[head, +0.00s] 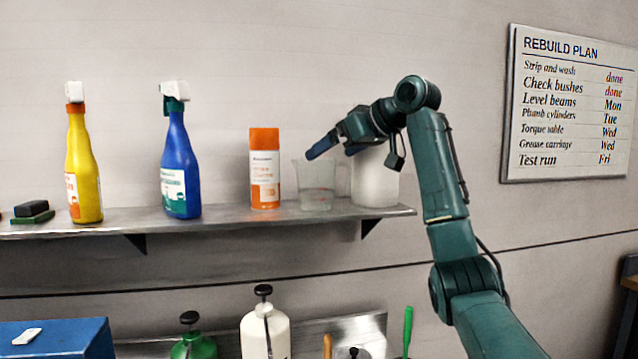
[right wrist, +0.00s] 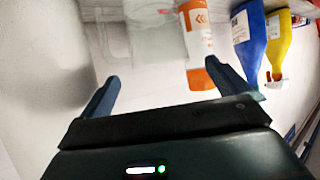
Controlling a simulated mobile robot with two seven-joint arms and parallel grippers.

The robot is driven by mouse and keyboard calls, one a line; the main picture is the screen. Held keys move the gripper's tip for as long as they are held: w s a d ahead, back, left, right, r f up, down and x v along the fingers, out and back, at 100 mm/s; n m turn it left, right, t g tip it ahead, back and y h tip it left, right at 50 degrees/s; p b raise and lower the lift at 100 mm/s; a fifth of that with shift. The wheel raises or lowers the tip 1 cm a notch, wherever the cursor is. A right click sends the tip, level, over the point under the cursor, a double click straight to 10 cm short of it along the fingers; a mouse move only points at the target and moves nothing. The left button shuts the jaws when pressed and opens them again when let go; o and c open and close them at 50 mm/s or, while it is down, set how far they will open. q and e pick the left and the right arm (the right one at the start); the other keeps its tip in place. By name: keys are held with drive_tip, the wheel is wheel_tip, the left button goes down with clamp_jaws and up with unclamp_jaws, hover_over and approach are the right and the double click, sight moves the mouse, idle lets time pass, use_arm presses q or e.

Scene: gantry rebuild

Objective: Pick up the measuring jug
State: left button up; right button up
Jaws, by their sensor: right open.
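The measuring jug (head: 317,188) is a clear, see-through vessel. It stands upright on the wall shelf between an orange-and-white can and a white tub. My right gripper (head: 318,150) is at the jug's rim height, its visible blue finger overlapping the jug's top in the head view. In the right wrist view my right gripper (right wrist: 161,70) is open, with nothing between its fingers. The pale jug (right wrist: 157,38) shows there beyond the fingers, apart from them and faint against the wall. My left gripper is not in view.
The orange-and-white can (head: 265,170) stands close left of the jug, the white tub (head: 375,184) close right. Farther left on the shelf (head: 232,212) are a blue spray bottle (head: 180,160) and a yellow one (head: 82,165). Pump bottles (head: 265,330) stand below.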

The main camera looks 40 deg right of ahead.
sight(318, 162)
drive_tip(key=p+x, duration=0.1)
drive_tip(key=x, duration=0.5)
drive_tip(key=shift+w, duration=0.1)
drive_tip(key=shift+c, duration=0.3)
drive_tip(key=c, duration=1.4)
drive_tip(key=shift+r, duration=0.2)
